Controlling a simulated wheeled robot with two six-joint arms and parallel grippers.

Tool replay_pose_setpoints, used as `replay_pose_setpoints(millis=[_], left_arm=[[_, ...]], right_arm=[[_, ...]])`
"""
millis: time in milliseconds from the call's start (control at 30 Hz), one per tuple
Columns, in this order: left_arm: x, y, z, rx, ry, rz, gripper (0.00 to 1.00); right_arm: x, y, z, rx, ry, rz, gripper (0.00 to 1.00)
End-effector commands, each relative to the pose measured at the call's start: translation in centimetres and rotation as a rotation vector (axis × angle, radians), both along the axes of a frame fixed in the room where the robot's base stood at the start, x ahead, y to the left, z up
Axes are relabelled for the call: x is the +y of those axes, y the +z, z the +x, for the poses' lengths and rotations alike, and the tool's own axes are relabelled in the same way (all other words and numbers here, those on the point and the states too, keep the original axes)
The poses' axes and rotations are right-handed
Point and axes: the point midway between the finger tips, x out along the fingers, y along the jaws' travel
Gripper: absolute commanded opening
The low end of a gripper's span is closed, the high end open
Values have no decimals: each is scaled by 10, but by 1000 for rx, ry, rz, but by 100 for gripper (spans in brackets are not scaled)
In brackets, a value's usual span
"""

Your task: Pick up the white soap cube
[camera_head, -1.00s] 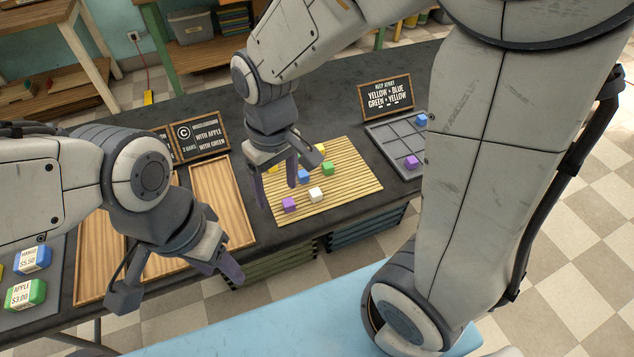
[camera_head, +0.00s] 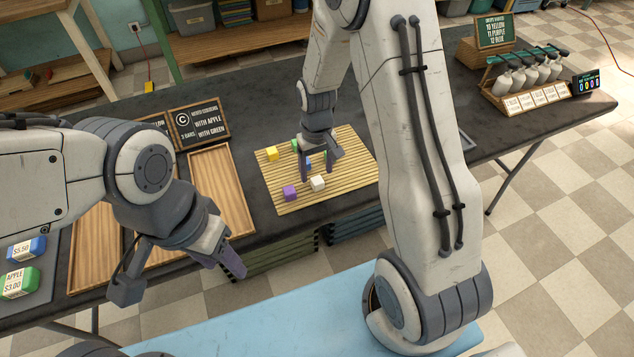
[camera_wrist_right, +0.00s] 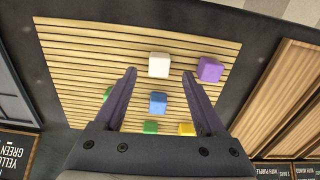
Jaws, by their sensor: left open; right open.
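The white soap cube (camera_head: 318,183) sits on the slatted bamboo mat (camera_head: 350,150), near its front edge. It also shows in the right wrist view (camera_wrist_right: 159,65), just beyond the fingertips and between their lines. My right gripper (camera_head: 315,165) is open and empty over the mat, with its fingers pointing down behind the white cube. A purple cube (camera_head: 290,193) is left of the white one; in the right wrist view it is on the right (camera_wrist_right: 210,69). A blue cube (camera_wrist_right: 158,103) appears between my right fingers. My left gripper (camera_head: 225,262) is open and empty in front of the wooden trays.
A yellow cube (camera_head: 272,153) and a green cube (camera_wrist_right: 150,127) also lie on the mat. Wooden trays (camera_head: 222,190) stand to the left, with a sign (camera_head: 199,125) behind. A soap dispenser rack (camera_head: 525,85) stands at the far right. My right arm hides the grey grid tray's area.

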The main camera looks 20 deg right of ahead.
Motion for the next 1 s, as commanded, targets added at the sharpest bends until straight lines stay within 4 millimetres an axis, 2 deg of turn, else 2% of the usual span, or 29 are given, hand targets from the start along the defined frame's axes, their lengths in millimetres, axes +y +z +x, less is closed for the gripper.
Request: replay_pose_setpoints(millis=[100, 200, 467, 533, 667, 700, 1000], left_arm=[[0, 1, 0, 0, 0, 0, 50], [0, 1, 0, 0, 0, 0, 50], [0, 1, 0, 0, 0, 0, 50], [0, 1, 0, 0, 0, 0, 50], [0, 1, 0, 0, 0, 0, 50], [0, 1, 0, 0, 0, 0, 50], [0, 1, 0, 0, 0, 0, 50]], right_arm=[[-2, -19, -2, 5, 0, 0, 72], [-1, -29, -2, 3, 0, 0, 72], [-1, -31, -1, -1, 0, 0, 72], [-1, -31, -1, -1, 0, 0, 53], [-2, -31, -1, 0, 0, 0, 4], [-2, -31, -1, 0, 0, 0, 0], [-1, -30, -1, -1, 0, 0, 0]])
